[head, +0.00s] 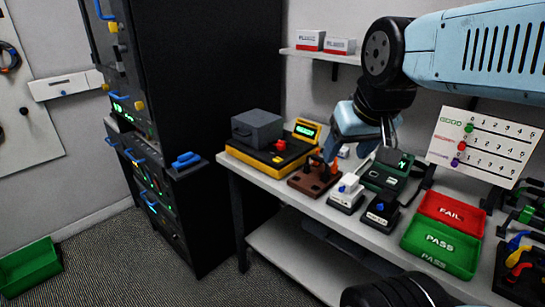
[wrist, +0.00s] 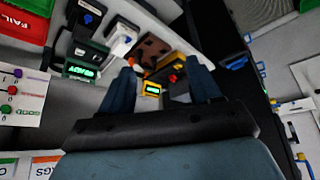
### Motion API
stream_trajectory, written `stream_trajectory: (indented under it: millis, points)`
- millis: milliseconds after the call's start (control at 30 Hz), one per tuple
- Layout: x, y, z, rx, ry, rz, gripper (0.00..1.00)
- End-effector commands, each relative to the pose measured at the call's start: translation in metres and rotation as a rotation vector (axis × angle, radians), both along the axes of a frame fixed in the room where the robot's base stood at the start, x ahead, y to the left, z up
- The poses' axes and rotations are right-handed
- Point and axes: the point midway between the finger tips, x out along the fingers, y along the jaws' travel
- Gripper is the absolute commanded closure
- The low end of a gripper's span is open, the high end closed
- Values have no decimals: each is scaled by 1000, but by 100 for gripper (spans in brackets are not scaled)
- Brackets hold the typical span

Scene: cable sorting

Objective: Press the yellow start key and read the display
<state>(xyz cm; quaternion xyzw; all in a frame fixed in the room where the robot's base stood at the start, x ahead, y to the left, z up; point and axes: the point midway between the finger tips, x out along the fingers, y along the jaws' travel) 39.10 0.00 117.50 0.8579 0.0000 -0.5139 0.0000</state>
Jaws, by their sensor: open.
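A black-and-yellow tester (head: 262,158) stands at the left end of the bench. It bears a grey lidded box (head: 257,128), a red knob (head: 281,145) and a yellow-framed display (head: 306,130) with lit green characters too small to read. The display also shows in the wrist view (wrist: 152,88), between my fingers. A second, dark green device (head: 386,172) has a lit green screen, seen in the wrist view (wrist: 80,70). I cannot make out a separate yellow start key. My gripper (head: 350,150) is open and empty, above the bench right of the tester.
A brown fixture (head: 314,178), a white block (head: 346,192) and a black block (head: 381,211) with blue knobs stand along the bench. A red FAIL tray (head: 452,212) and green PASS tray (head: 441,246) lie right. A dark rack (head: 205,100) rises left; a shelf (head: 320,53) hangs above.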

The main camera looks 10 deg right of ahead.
Motion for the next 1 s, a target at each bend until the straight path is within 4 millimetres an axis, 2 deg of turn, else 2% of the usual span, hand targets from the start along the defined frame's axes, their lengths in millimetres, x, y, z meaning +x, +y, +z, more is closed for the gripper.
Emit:
stream_trajectory:
  millis: [100, 767, 1000]
  points:
    - [0, 0, 0, 0, 0, 0, 37]
    - [0, 0, 0, 0, 0, 0, 100]
    - [0, 0, 0, 0, 0, 0, 100]
